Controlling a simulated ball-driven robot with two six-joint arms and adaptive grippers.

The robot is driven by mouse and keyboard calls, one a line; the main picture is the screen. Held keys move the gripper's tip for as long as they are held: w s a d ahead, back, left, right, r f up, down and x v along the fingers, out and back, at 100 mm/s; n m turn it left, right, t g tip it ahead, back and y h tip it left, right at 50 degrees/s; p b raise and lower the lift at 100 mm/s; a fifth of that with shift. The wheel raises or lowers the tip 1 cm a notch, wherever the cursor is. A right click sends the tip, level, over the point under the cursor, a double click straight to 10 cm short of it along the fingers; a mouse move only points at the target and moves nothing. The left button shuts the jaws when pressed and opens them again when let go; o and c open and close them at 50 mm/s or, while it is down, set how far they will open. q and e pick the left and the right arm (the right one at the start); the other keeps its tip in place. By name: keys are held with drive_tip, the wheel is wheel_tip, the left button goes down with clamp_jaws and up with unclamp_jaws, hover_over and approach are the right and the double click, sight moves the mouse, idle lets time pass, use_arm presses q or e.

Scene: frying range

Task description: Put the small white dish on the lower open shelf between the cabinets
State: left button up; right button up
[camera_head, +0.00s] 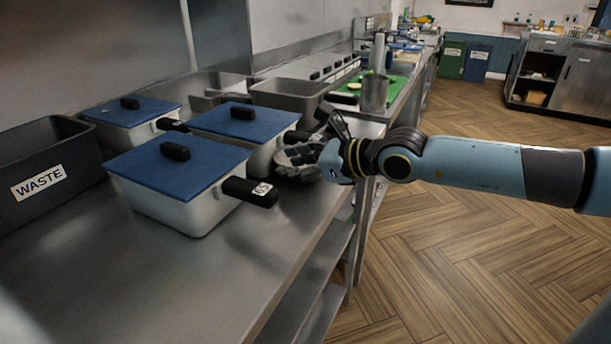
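My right gripper (303,152) is over the right edge of the steel counter, beside the handles of the lidded pans. Its fingers are dark and grey and overlap the background, so their gap is unclear. I cannot make out a small white dish; a pale patch by the fingers is too unclear to name. A far steel cabinet unit at the right has an open bay with a lower shelf (531,99) beside closed doors. Open shelves (318,312) also show under the near counter. My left gripper is not in view.
Several white pans with blue lids (205,168) stand on the counter, one handle pointing toward the right edge. A black WASTE bin (72,192) is at the left. A green board (398,88) lies farther back. The wooden floor (455,245) at the right is clear.

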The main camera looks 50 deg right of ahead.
drive_tip(key=b+x, duration=0.1)
drive_tip(key=x, duration=0.1)
drive_tip(key=shift+w+f, duration=0.25)
drive_tip(key=shift+w, duration=0.05)
drive_tip(key=shift+r, duration=0.1)
clamp_jaws()
